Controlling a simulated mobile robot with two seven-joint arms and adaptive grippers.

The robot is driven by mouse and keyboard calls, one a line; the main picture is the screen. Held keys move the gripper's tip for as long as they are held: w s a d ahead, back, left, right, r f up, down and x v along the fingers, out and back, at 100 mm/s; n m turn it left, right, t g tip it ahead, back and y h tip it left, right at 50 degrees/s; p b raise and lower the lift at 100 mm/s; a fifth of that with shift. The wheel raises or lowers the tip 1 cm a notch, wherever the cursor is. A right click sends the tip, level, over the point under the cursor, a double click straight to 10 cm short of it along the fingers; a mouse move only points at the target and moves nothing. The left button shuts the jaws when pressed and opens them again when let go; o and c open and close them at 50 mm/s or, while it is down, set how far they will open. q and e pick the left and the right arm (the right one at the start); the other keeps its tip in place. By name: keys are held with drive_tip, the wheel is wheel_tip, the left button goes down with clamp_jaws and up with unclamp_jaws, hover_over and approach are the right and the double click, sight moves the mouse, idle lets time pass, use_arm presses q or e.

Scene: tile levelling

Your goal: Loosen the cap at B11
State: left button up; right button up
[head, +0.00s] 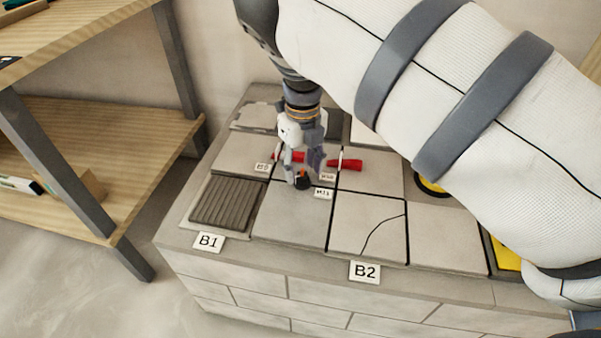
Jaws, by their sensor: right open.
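My right gripper (304,172) comes down from above over the tile joint beside a small label that looks like B11 (323,193). Its two fingers are open. A dark cap (302,184) with a little orange-red above it sits low between or just below the fingertips. I cannot tell whether the fingers touch it. The gripper partly hides the cap. My left gripper is not in view.
Red wedge-like pieces (349,165) and thin white clips lie behind the gripper. Small labels stand nearby. A dark ribbed tile (225,203) is by B1 (208,242), a cracked tile (367,225) by B2 (365,272). Wooden shelves (100,140) stand left. My right arm covers the right side.

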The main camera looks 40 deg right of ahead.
drive_tip(key=shift+f, duration=0.75)
drive_tip(key=shift+c, duration=0.6)
clamp_jaws()
drive_tip(key=shift+r, duration=0.1)
